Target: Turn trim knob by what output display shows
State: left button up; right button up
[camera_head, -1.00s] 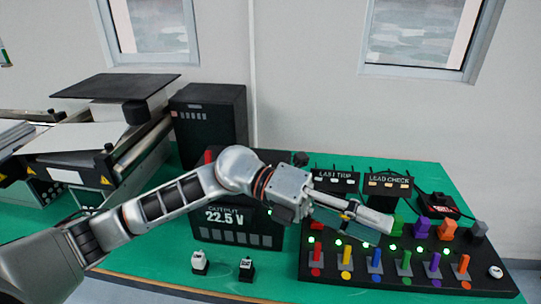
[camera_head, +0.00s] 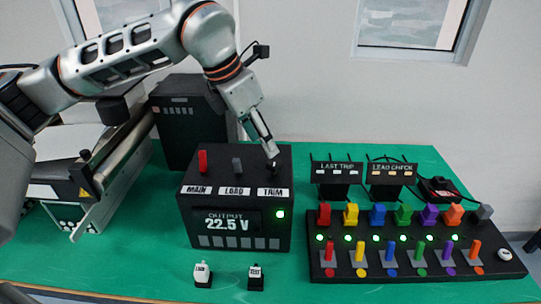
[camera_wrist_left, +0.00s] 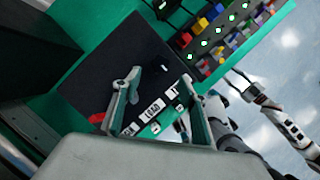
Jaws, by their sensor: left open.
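The black output box (camera_head: 187,215) stands on the green table. Its output display (camera_head: 227,222) reads 22.5 V, and a green light (camera_head: 281,214) glows beside it. On its sloped top are labels MAIN, LOAD and TRIM (camera_head: 273,191), with a red lever (camera_head: 203,161) above MAIN and a grey lever (camera_head: 237,166) above LOAD. The dark trim knob (camera_head: 273,170) is above TRIM. My left gripper (camera_head: 270,155) points down at the trim knob, tips close by; contact cannot be told. In the left wrist view its fingers (camera_wrist_left: 160,105) are spread over the labels.
A black panel (camera_head: 325,270) with coloured levers, plugs and green lights lies at right. LAST TRIP (camera_head: 337,168) and LEAD CHECK (camera_head: 390,168) displays stand behind it. Two small switches (camera_head: 202,274) (camera_head: 256,276) sit in front. My right gripper (camera_wrist_left: 245,88) shows at right in the wrist view.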

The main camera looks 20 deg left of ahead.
aim_at(273, 163)
pick_arm(q)
jog(key=x, duration=0.6)
jog(key=shift+w+d+f+p, duration=0.1)
jog(key=shift+d+f+p, duration=0.05)
jog(key=shift+f+p, duration=0.2)
jog(key=c, duration=1.1)
